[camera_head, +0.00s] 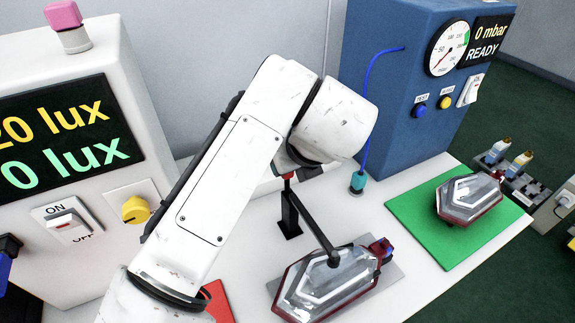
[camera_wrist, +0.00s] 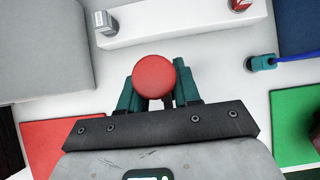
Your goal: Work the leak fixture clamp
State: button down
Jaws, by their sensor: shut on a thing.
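The leak fixture clamp has a black post (camera_head: 289,216) and a dark bar (camera_head: 318,230) whose tip rests on the clear lens of a tail lamp (camera_head: 315,290). This lamp lies on a grey plate (camera_head: 391,274). The clamp's red knob (camera_wrist: 155,76) sits between the teal fingers of my gripper (camera_wrist: 157,94), which is shut on it. In the head view my arm hides most of the gripper, and only a little red of the knob (camera_head: 288,177) shows. The blue test cabinet (camera_head: 385,100) reads 0 mbar READY.
A blue hose ends in a teal connector (camera_head: 357,183) on the bench. A second tail lamp (camera_head: 469,198) lies on a green mat (camera_head: 417,212) at right. A white lux-meter cabinet (camera_head: 110,190) stands at left. A red mat (camera_wrist: 60,140) lies near the gripper.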

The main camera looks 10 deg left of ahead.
jog(key=shift+s+d, duration=0.1)
jog(key=shift+s, duration=0.05)
dwell(0.4)
jog(key=c, duration=0.9)
grip_release()
jog(key=v, duration=1)
jog(key=shift+s+d+r, duration=0.1)
jog(key=shift+s+d, duration=0.15)
jog(key=shift+s, duration=0.15)
